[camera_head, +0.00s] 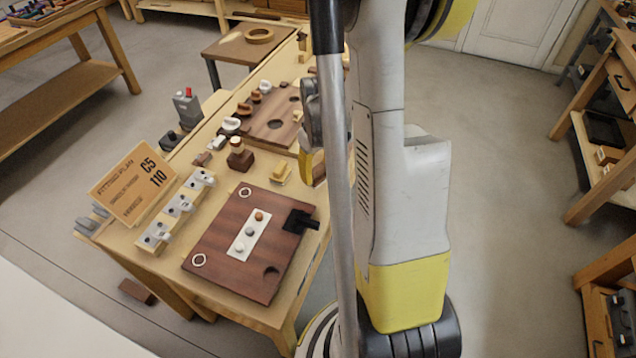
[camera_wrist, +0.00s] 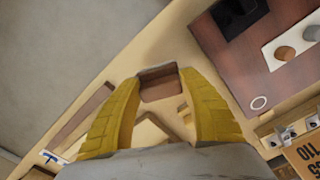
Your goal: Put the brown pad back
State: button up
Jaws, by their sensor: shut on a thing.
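My gripper (camera_wrist: 163,80) has two yellow fingers. They are shut on the brown pad (camera_wrist: 161,91), a small rectangular block between the fingertips in the wrist view. In the head view my gripper (camera_head: 308,163) is partly hidden behind my own arm, above the bench's right edge. The brown pad (camera_head: 319,169) shows only in part there, beside a yellow finger. Whether the pad touches the bench is hard to tell.
A dark brown board (camera_head: 215,247) with a white strip, rings and a black clamp lies at the bench's near end. A brown block with a cream knob (camera_head: 240,158), a small yellow piece (camera_head: 281,172) and another brown board (camera_head: 268,127) are near my gripper.

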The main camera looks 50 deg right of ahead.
aim_at(318, 176)
jog(key=shift+f+b, duration=0.8)
jog(key=shift+f, duration=1)
jog(key=shift+f, duration=0.2)
jog(key=o, duration=1.4)
jog(key=shift+c, duration=0.2)
jog(key=shift+r, duration=0.1)
